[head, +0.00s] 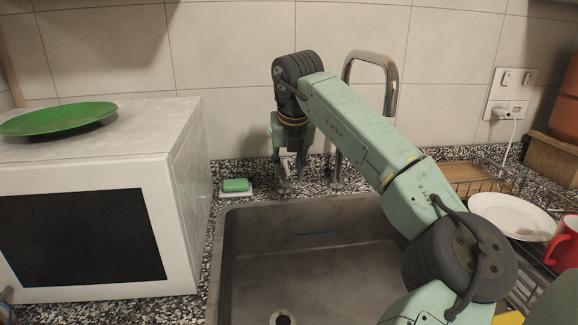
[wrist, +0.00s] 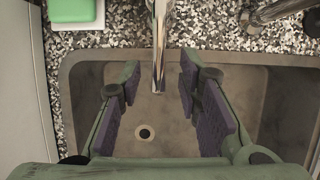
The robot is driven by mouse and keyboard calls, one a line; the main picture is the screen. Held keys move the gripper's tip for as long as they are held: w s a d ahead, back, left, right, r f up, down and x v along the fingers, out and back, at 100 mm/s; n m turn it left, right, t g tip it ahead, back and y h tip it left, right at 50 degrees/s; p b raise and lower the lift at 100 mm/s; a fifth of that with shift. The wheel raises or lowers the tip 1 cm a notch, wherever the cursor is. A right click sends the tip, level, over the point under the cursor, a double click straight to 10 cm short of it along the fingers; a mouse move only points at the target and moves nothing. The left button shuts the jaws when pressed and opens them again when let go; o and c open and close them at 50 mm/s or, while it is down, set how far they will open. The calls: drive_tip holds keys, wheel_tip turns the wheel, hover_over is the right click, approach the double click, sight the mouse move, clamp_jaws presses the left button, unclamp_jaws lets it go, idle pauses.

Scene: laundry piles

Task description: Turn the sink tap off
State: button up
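The sink tap has a tall curved metal spout (head: 388,85) behind the sink, with its base (head: 338,182) on the speckled counter. A slim metal lever (wrist: 160,45) shows in the wrist view, to the left of the spout base (wrist: 252,20). My gripper (head: 290,165) points down at the back edge of the sink, left of the spout. In the wrist view my gripper (wrist: 160,75) is open, its purple pads on either side of the lever with gaps to both. In the head view the fingers largely hide the lever.
A green soap on a white dish (head: 235,186) sits left of my gripper. A white microwave (head: 185,150) with a green plate (head: 55,118) stands further left. The sink basin (head: 320,265) is empty. A dish rack with a white plate (head: 510,215) and red mug (head: 565,245) is at right.

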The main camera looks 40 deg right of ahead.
drive_tip(key=v, duration=0.7)
drive_tip(key=shift+r, duration=0.15)
idle(0.3)
